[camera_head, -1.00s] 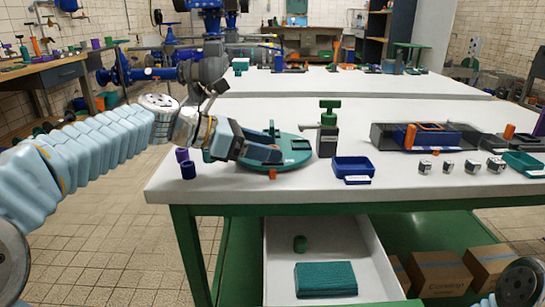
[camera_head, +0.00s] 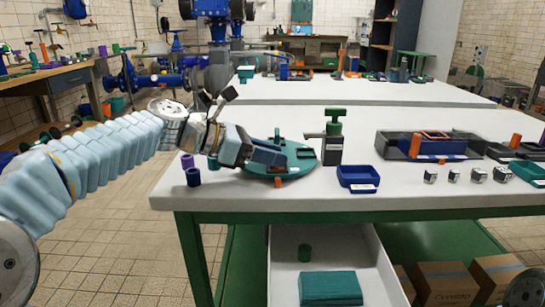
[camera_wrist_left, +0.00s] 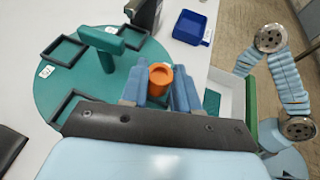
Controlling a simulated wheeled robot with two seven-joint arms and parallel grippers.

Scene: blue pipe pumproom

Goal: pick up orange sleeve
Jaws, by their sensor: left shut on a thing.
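The orange sleeve (camera_wrist_left: 160,76) is a short hollow ring, seen from above between my left fingers in the wrist view. In the head view a small orange part (camera_head: 278,181) of it shows just below the fingers. My left gripper (camera_wrist_left: 160,90) is shut on the sleeve, with a blue-grey finger on each side. In the head view the left gripper (camera_head: 278,160) is low over the round teal turntable (camera_head: 304,168), at its near side. Whether the sleeve touches the turntable cannot be told. My right gripper is not in view.
A dark valve block with green handle (camera_head: 333,140) stands right of the turntable, behind a blue tray (camera_head: 358,178). Purple (camera_head: 187,161) and dark blue (camera_head: 193,177) cylinders stand left of my gripper. Several metal blocks (camera_head: 453,176) sit further right.

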